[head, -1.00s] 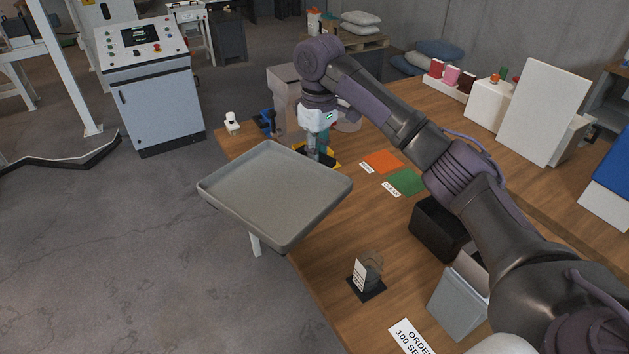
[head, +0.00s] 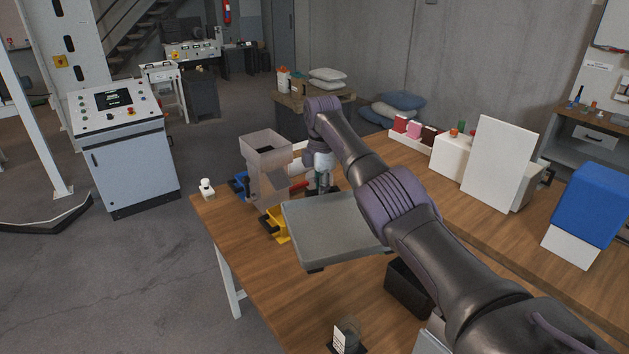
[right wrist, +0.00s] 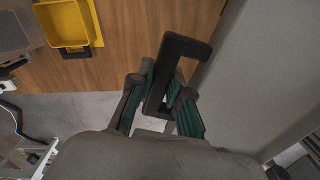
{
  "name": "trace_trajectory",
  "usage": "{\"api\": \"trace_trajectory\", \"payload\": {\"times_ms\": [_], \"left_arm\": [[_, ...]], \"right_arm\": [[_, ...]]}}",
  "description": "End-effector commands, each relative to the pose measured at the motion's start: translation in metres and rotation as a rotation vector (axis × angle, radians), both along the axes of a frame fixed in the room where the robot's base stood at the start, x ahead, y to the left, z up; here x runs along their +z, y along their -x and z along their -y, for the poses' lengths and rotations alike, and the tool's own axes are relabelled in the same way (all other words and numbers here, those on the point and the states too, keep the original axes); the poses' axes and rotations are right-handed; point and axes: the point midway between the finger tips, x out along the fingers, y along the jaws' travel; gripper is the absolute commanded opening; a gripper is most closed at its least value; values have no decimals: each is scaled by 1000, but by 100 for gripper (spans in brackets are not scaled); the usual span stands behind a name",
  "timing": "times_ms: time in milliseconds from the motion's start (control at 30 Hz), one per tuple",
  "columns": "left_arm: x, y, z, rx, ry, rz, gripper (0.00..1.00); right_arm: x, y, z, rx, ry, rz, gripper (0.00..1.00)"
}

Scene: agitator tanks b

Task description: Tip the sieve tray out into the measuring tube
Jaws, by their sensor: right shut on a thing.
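The grey sieve tray (head: 335,232) is over the wooden table in the head view, turned so that a broad plain face shows; I cannot see any contents. My right gripper (head: 322,182) is at its far side, partly hidden behind the tray and arm. In the right wrist view the right gripper (right wrist: 158,100) is shut on a black handle, beside the tray's grey wall (right wrist: 250,75). A small clear vessel on a dark base with a white label (head: 347,334), perhaps the measuring tube, is cut by the bottom edge, apart from the tray. My left gripper is out of view.
A grey hopper (head: 266,146) stands at the table's far left corner, with a yellow bin (head: 276,224) close to the tray. A black box (head: 408,289) stands under my arm. White blocks (head: 497,165) and a blue-topped box (head: 588,208) stand at right.

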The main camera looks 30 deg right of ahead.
Motion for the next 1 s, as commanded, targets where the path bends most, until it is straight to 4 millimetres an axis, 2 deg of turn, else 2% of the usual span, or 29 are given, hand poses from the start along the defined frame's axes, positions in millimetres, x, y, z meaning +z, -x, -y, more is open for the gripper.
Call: {"api": "trace_trajectory", "payload": {"times_ms": [33, 300, 500, 667, 1000], "left_arm": [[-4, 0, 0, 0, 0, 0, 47], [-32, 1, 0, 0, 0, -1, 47], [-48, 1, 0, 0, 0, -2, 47], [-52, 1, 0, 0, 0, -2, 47], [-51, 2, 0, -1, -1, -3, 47]], "right_arm": [[-17, 2, 2, 50, -3, -6, 0], [-90, 8, 8, 232, -1, -4, 0], [-130, 12, 10, 298, -1, -4, 0], [-142, 13, 11, 322, 0, -3, 0], [-142, 13, 11, 324, 0, -3, 0]]}}
